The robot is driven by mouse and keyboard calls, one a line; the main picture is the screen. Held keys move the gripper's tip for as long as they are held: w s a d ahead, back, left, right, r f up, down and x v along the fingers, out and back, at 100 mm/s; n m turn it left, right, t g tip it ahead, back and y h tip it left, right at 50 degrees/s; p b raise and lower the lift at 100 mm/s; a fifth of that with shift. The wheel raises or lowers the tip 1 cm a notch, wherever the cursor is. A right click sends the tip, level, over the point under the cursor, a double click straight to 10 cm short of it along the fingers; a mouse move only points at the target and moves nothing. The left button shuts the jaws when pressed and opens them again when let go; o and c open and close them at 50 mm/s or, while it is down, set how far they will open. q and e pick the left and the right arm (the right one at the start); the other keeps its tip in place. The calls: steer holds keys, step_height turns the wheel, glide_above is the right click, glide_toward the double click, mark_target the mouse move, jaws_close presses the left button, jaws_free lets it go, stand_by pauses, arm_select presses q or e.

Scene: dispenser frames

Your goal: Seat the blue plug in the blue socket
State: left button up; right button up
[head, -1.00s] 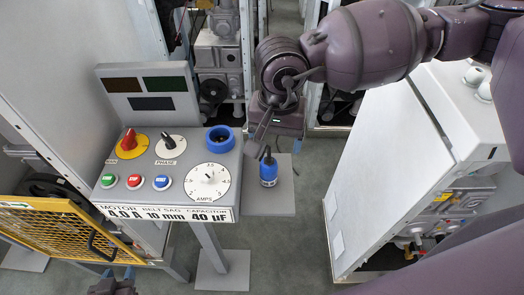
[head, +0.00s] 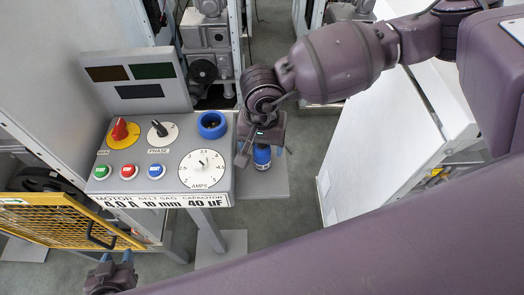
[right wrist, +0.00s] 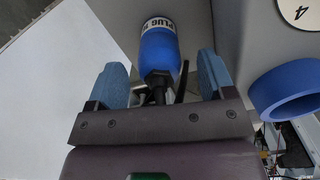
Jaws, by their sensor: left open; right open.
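The blue plug (head: 262,155) stands on a grey shelf (head: 268,187) beside the panel, its upper part hidden by my right gripper in the head view. In the right wrist view the plug (right wrist: 160,52) has a white label and a dark, narrower end towards me. My right gripper (head: 259,151) is open; its blue fingers lie either side of the plug's line in the wrist view (right wrist: 160,65), with gaps on both sides. The blue socket (head: 212,119) is a ring on the panel's back right corner, also in the wrist view (right wrist: 256,96). My left gripper (head: 117,259) is open and empty, low at left.
The grey panel (head: 135,180) carries a red knob (head: 120,129), a black knob (head: 158,128), several push buttons and an AMPS dial (head: 202,170). A yellow mesh guard (head: 60,226) is at lower left. A white cabinet (head: 375,140) stands at right, with floor between.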

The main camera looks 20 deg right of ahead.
steer(key=shift+d+f, duration=0.1)
steer(key=shift+f, duration=0.75)
steer(key=c, duration=1.1)
steer(key=shift+o, duration=0.2)
steer(key=shift+r, duration=0.2)
